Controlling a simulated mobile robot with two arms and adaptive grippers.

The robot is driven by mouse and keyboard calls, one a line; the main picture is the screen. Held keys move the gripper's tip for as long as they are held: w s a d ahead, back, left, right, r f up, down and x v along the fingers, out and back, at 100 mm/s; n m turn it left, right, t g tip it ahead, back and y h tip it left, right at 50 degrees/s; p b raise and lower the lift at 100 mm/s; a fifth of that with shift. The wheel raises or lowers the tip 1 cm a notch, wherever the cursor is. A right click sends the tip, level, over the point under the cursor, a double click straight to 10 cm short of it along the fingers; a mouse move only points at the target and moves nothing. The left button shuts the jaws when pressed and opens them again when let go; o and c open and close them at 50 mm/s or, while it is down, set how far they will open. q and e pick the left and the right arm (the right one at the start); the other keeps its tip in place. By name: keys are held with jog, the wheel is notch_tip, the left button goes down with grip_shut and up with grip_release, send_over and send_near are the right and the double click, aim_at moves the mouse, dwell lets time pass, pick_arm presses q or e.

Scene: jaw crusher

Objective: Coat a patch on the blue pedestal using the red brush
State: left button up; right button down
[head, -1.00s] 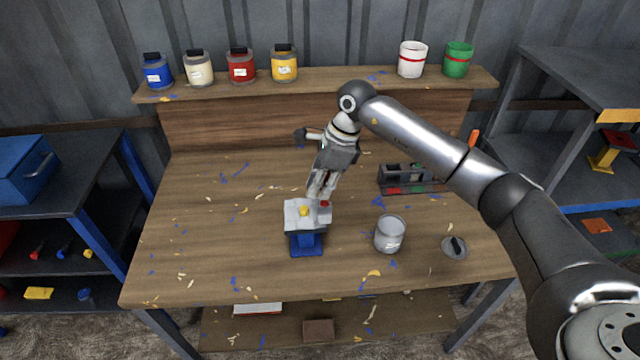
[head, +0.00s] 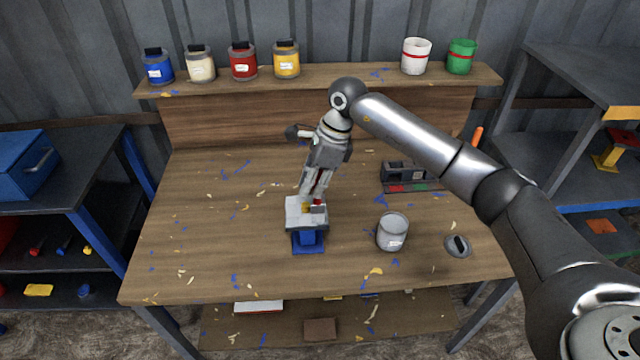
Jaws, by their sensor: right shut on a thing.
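The blue pedestal (head: 307,240) stands on the workbench, with a pale block (head: 295,218) as its top. A yellow patch (head: 306,208) shows on that top, partly hidden. My right gripper (head: 313,192) is above the pedestal, pointing down, shut on the red brush (head: 318,203). Only small red parts of the brush show between and below the fingers. The brush end is at or just over the pedestal top; I cannot tell if it touches. My left gripper is not in view.
An open grey can (head: 392,232) stands right of the pedestal, with a lid (head: 458,245) farther right. A dark holder (head: 408,175) sits behind the can. Several paint jars line the back shelf (head: 350,78). The left of the bench (head: 210,225) is clear apart from paint flecks.

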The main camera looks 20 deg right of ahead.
jog(key=shift+w+a+b, duration=1.05)
jog(key=shift+a+b, duration=0.3)
jog(key=shift+a, duration=2.3)
jog(key=shift+s+d+b, duration=0.4)
jog(key=shift+s+d, duration=0.05)
jog(key=shift+d, duration=1.1)
jog(key=shift+s+d+b, duration=0.4)
jog(key=shift+s+d, duration=0.05)
jog(key=shift+d, duration=1.15)
jog(key=shift+s+d+b, duration=0.4)
jog(key=shift+s+d, duration=0.05)
jog(key=shift+d, duration=1.1)
